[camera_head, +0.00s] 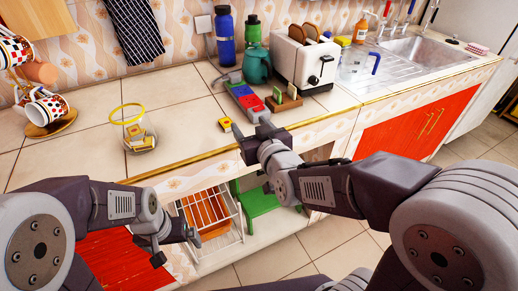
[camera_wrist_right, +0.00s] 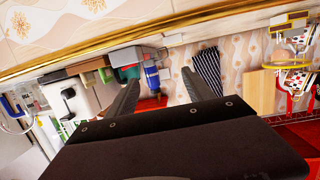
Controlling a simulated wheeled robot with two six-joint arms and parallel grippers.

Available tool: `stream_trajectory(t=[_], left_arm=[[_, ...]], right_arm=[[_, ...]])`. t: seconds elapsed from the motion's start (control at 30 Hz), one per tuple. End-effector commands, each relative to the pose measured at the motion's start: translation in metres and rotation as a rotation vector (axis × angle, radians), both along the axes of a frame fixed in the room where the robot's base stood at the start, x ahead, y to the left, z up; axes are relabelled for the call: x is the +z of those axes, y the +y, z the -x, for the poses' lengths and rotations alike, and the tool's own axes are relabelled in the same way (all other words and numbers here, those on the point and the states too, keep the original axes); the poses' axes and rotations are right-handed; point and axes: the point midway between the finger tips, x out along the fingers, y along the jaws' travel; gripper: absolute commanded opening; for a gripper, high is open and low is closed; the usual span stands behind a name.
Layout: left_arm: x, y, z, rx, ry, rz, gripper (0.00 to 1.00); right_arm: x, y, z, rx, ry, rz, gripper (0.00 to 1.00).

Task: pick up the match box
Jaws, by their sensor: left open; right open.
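A small yellow and red match box (camera_head: 225,124) lies on the tiled counter near its front edge in the head view. More small yellow boxes (camera_head: 137,136) are in a clear glass jar (camera_head: 149,146) with a yellow rim. My right gripper (camera_head: 251,130) is open and empty, just right of the loose match box. In the right wrist view its two fingers (camera_wrist_right: 158,92) are apart with nothing held between them; I cannot make out the match box there. My left gripper (camera_head: 177,245) is open and empty, low in front of the counter.
A grey tray with coloured packs (camera_head: 247,102) and a wooden holder (camera_head: 284,104) stand close behind my right gripper. A toaster (camera_head: 303,60), teal jug (camera_head: 256,65) and blue bottle (camera_head: 225,38) are behind. A mug rack (camera_head: 50,125) stands left.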

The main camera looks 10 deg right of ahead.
Motion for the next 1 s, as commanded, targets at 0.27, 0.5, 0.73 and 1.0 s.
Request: stream_trajectory(t=[0.27, 0.5, 0.73, 1.0], left_arm=[[-0.038, 0.000, 0.000, 0.000, -0.001, 0.000, 1.00], [-0.045, 0.000, 0.000, 0.000, -0.001, 0.000, 1.00], [-0.047, 0.000, 0.000, 0.000, -0.001, 0.000, 1.00], [-0.057, 0.000, 0.000, 0.000, -0.001, 0.000, 1.00]], right_arm=[[-0.034, 0.029, 0.011, 0.071, -0.008, -0.005, 0.60], [-0.040, 0.037, -0.017, 0.070, -0.005, -0.004, 0.60], [-0.042, 0.040, -0.030, 0.069, -0.005, -0.004, 0.60], [-0.052, 0.051, -0.071, 0.069, -0.004, -0.003, 0.60]])
